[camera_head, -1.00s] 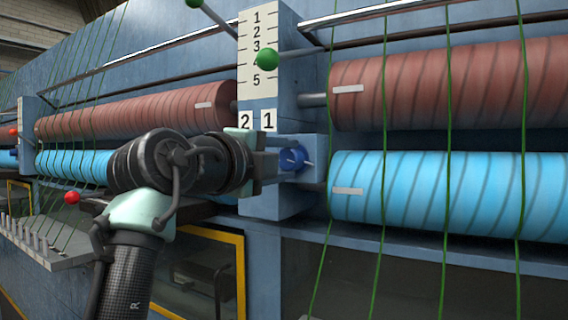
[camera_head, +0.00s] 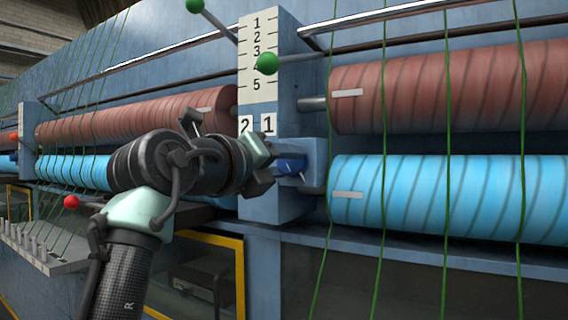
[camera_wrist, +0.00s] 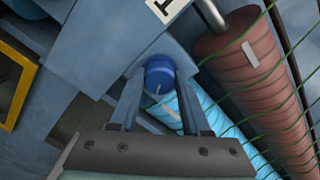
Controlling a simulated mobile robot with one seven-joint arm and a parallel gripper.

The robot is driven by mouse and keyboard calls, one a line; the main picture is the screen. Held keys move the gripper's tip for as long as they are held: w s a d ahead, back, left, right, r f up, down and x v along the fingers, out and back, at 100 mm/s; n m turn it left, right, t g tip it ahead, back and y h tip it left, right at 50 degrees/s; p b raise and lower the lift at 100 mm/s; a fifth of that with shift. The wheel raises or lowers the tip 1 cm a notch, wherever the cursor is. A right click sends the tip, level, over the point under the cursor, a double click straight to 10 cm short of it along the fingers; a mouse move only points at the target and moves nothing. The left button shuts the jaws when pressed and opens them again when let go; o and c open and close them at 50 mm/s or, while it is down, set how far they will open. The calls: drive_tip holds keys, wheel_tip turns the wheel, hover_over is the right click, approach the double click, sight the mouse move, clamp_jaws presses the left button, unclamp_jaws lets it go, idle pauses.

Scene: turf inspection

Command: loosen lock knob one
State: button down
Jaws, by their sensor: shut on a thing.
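The lock knob (camera_head: 291,165) is blue and sits on a blue block of the machine, below the white plate with the number 1 (camera_head: 268,123). In the wrist view the knob (camera_wrist: 160,72) is round, with a pale line on its face, between my two fingers. My gripper (camera_head: 284,169) is shut on the knob, with one finger on each side of it. It also fills the lower middle of the wrist view (camera_wrist: 160,80). In the head view my gripper is rolled to a slant and partly hides the knob.
Right of the knob lie a light-blue roller (camera_head: 420,198) and a red-brown roller (camera_head: 420,85) above it, with green cords in front. A green-ball lever (camera_head: 267,63) stands above, by the numbered scale (camera_head: 257,70). A red ball (camera_head: 71,202) is at the left.

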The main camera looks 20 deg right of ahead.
idle(0.5)
drive_tip(key=shift+c, duration=1.8)
unclamp_jaws()
drive_tip(key=b+v, duration=0.5)
drive_tip(key=v, duration=0.8)
drive_tip(key=shift+f, duration=0.1)
